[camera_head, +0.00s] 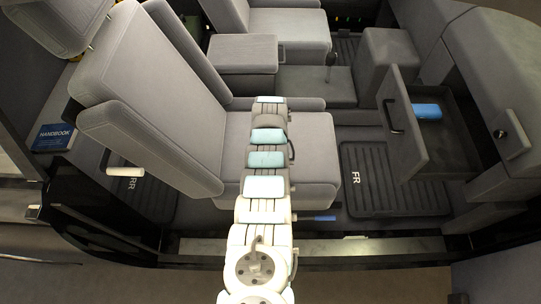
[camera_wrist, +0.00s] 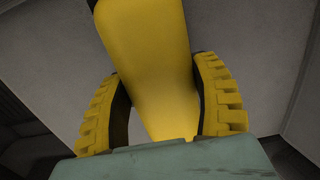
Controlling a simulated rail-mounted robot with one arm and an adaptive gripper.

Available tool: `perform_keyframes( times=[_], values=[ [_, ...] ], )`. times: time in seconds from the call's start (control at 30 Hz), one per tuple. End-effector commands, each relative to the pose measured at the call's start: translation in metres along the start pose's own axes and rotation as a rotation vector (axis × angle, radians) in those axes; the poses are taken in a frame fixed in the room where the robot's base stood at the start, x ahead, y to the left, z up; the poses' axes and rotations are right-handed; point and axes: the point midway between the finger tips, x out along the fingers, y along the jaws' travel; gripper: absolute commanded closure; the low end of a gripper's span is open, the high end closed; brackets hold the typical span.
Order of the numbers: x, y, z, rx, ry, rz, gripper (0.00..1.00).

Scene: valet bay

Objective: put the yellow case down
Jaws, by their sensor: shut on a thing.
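In the wrist view, the yellow case (camera_wrist: 152,50) lies between the two yellow ridged fingers of my gripper (camera_wrist: 160,84). My gripper is shut on it, and a plain grey surface fills the view behind. The near end of the case is hidden behind the grey-green gripper body. In the head view, my arm reaches up across the grey front seat (camera_head: 311,150); neither the case nor my fingers can be made out there. I cannot tell whether the case touches the surface.
An open drawer (camera_head: 430,160) at right holds a blue object (camera_head: 427,111). The FR floor mat (camera_head: 375,180) is clear. A blue handbook (camera_head: 52,137) lies at far left. The seat backrest (camera_head: 150,100), centre console (camera_head: 315,86) and closed grey box (camera_head: 242,52) stand around my arm.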

Motion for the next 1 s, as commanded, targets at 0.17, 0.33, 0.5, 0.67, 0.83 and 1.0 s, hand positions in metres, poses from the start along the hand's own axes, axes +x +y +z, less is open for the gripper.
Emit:
perform_keyframes(
  times=[0.17,0.33,0.5,0.67,0.83,1.0],
  values=[
    [0.002,0.0,-0.002,0.0,0.0,0.0,0.75],
    [0.012,-0.001,-0.003,-0.001,-0.005,0.0,0.75],
    [0.034,-0.001,-0.004,0.0,0.0,0.0,0.75],
    [0.037,-0.001,-0.004,0.0,-0.001,0.0,0.75],
    [0.036,-0.001,-0.004,-0.001,-0.001,0.0,0.75],
    [0.038,-0.001,-0.004,0.0,-0.003,0.0,0.29]
  ],
)
